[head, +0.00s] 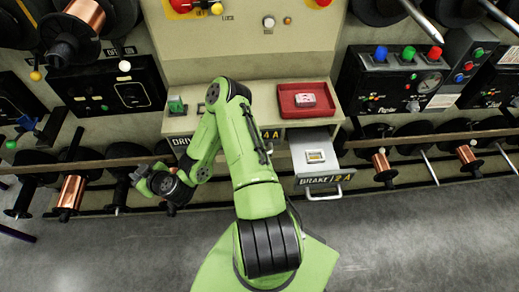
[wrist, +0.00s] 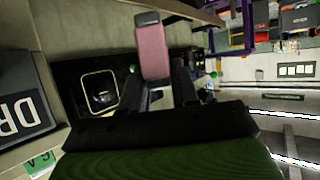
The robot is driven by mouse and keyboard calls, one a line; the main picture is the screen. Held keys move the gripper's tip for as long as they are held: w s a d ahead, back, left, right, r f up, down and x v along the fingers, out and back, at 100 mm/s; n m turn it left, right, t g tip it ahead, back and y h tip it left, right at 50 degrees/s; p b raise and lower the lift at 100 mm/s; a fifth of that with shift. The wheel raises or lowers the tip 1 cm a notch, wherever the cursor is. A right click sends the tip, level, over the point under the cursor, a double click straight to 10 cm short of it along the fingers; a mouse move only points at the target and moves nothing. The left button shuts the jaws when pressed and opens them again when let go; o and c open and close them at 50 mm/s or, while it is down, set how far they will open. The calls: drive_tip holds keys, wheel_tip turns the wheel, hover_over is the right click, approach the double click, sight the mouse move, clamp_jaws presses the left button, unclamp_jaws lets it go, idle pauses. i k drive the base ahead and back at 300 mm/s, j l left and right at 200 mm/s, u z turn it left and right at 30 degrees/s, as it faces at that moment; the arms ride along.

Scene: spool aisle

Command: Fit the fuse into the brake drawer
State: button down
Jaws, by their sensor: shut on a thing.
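My gripper (wrist: 157,88) is shut on a pink fuse with grey ends (wrist: 153,52), which sticks out beyond the fingers in the wrist view. In the head view my gripper (head: 168,204) is low at the left, and the fuse cannot be made out there. The brake drawer (head: 326,138), labelled BRAKE / 2 A, is pulled open to the right of my arm. A small pale piece with a yellowish mark (head: 315,156) is inside it; I cannot tell whether it is a holder or a fuse. My gripper is well left of the drawer.
A red tray (head: 288,112) with a pink-and-white piece (head: 305,99) sits on the ledge above the drawer. A green item (head: 176,104) stands at the ledge's left. The drive drawer front (head: 180,141) is partly behind my arm. Copper spools (head: 70,192) and rails flank both sides.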

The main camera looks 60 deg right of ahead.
sight(314, 158)
drive_tip(key=k+l, duration=0.15)
drive_tip(key=k, duration=0.55)
drive_tip(key=k+l, duration=0.1)
drive_tip(key=k, duration=0.55)
